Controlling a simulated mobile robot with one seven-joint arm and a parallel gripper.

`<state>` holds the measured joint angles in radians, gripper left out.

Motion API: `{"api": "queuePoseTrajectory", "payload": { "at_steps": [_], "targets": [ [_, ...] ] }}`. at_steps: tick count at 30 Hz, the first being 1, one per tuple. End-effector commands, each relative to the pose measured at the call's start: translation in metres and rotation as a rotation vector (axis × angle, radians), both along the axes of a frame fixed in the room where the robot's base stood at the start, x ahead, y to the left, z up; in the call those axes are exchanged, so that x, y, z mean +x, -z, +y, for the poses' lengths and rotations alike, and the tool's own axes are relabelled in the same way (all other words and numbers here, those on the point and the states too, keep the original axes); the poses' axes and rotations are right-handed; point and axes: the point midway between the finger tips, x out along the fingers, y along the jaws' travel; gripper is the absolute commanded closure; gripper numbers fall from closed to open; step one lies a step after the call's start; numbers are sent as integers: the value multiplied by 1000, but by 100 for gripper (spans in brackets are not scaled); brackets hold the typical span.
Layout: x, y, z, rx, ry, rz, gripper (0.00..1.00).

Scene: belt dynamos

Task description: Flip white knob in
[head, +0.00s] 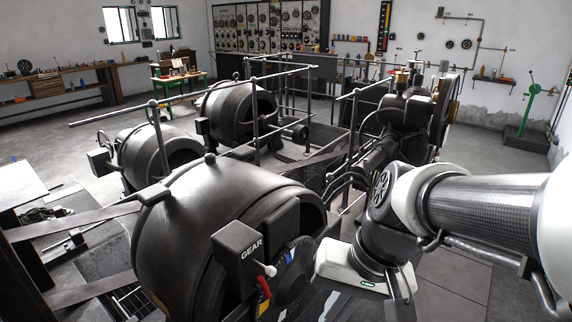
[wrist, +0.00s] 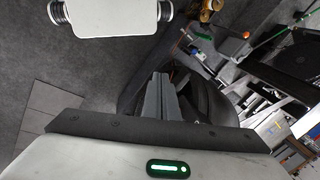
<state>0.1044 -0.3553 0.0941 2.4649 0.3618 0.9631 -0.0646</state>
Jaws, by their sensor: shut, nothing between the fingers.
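The white knob (head: 267,269) sits at the end of a short lever on the dark box marked GEAR (head: 240,252), on the front of the nearest dynamo (head: 190,225). A red handle (head: 264,287) is just below it. My gripper (wrist: 157,95) shows in the wrist view with its fingers together and nothing between them. In the head view my white hand is to the right of the knob and apart from it; its fingertips cannot be made out there. I cannot make out the knob in the wrist view.
Two more dynamos (head: 240,112) stand behind, with metal railings (head: 165,140) between them. Flat belts (head: 75,222) run left from the near dynamo. A dark machine (head: 410,115) stands behind my arm. Open floor (head: 470,245) lies at right.

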Motion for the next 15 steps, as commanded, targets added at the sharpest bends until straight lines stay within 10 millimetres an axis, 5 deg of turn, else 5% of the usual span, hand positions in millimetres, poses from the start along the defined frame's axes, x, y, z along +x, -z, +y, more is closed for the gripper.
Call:
{"api": "queuePoseTrajectory", "payload": {
  "at_steps": [1,6,15],
  "targets": [
    [-1,23,5,54,48,77,100],
    [1,68,22,280,268,316,100],
    [39,118,37,768,710,655,100]
  ]
}}
